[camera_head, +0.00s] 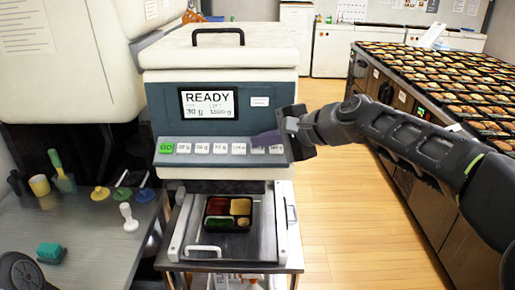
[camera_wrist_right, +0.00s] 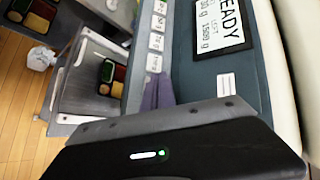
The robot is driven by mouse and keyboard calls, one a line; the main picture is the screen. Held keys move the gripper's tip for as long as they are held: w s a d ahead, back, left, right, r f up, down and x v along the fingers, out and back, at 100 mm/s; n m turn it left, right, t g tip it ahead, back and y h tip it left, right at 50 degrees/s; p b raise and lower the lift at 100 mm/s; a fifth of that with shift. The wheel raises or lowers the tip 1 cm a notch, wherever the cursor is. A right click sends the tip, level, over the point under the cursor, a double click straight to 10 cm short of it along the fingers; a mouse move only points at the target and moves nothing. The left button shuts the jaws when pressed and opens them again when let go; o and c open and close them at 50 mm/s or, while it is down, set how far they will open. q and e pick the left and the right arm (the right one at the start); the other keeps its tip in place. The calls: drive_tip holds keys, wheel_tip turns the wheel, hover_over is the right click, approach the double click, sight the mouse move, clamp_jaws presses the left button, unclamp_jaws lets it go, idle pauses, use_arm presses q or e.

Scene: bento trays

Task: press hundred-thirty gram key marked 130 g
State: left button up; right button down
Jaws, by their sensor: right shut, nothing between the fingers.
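The machine's key row (camera_head: 220,148) has a green GO key (camera_head: 166,148) at its left end and several pale gram keys to the right. Their labels are too small to read surely, so I cannot tell which is 130 g. My right gripper (camera_head: 262,138) is shut and empty, its purple fingers in front of the right part of the row and partly covering the keys there. In the right wrist view the fingers (camera_wrist_right: 157,93) lie beside a pale key (camera_wrist_right: 153,62). Whether they touch a key I cannot tell. My left gripper is out of view.
The display (camera_head: 208,104) reads READY, 30 g and 1500 g. A sectioned bento tray (camera_head: 228,229) sits on the platform below. A side table (camera_head: 85,245) holds stamps and cups. A counter full of filled trays (camera_head: 440,85) stands at right. Open floor lies between.

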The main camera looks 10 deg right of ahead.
drive_tip(key=shift+w+f, duration=0.2)
drive_tip(key=shift+f, duration=0.15)
drive_tip(key=shift+w+d+f+b, duration=0.1)
drive_tip(key=shift+w+f+b, duration=0.1)
drive_tip(key=shift+f+b, duration=0.15)
idle(0.7)
drive_tip(key=shift+r, duration=0.1)
drive_tip(key=shift+s+r+p, duration=0.45)
drive_tip(key=shift+r+p, duration=0.05)
drive_tip(key=shift+r, duration=0.15)
drive_tip(key=shift+s+r+p, duration=0.25)
drive_tip(key=shift+r+p, duration=0.25)
drive_tip(key=shift+r, duration=0.25)
drive_tip(key=s+r+p, duration=0.2)
drive_tip(key=shift+a+r, duration=0.4)
drive_tip(key=shift+w, duration=0.1)
